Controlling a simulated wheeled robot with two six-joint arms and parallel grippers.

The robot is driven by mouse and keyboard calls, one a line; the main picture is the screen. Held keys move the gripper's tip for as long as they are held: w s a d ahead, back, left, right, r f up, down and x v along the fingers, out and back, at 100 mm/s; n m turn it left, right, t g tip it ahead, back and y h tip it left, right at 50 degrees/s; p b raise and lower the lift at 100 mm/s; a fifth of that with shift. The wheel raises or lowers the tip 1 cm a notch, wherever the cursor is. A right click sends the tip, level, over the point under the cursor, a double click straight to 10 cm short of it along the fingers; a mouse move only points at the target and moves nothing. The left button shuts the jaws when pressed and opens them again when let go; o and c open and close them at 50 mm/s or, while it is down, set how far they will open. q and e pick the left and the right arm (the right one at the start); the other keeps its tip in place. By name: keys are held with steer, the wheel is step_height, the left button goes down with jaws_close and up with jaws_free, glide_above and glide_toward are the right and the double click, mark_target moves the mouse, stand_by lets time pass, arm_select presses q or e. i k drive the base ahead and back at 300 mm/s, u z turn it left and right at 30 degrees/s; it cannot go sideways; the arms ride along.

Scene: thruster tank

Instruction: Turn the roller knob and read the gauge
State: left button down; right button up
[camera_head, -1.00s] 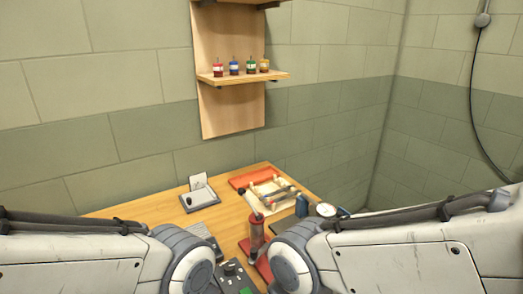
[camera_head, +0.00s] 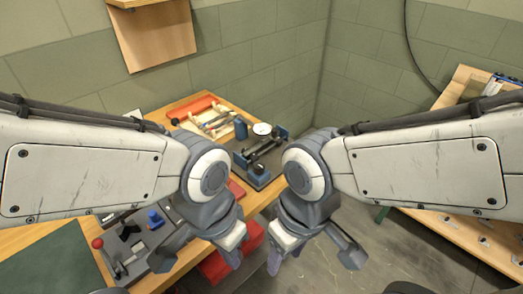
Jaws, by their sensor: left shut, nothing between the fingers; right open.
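A round white gauge (camera_head: 262,129) stands on the table's right part, behind a dark roller device (camera_head: 264,149) with blue end blocks. A dark round knob (camera_head: 258,169) sits on the front of the device; I take it for the roller knob. The gauge is too small to read. My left gripper (camera_head: 234,256) hangs low, in front of the device and left of it, shut and empty. My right wrist is close to the device's right side.
A blue bottle (camera_head: 240,128) and a cream rack (camera_head: 208,120) stand behind left of the device. A red-knobbed lever (camera_head: 98,243) and a blue knob (camera_head: 154,218) are at front left. A red box (camera_head: 222,264) is below the table edge. Another wooden bench (camera_head: 440,218) stands right; floor lies between.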

mark_target(258, 167)
steer(key=k, duration=0.45)
steer(key=z, duration=0.8)
steer(key=i, duration=0.7)
steer(key=u, duration=1.6)
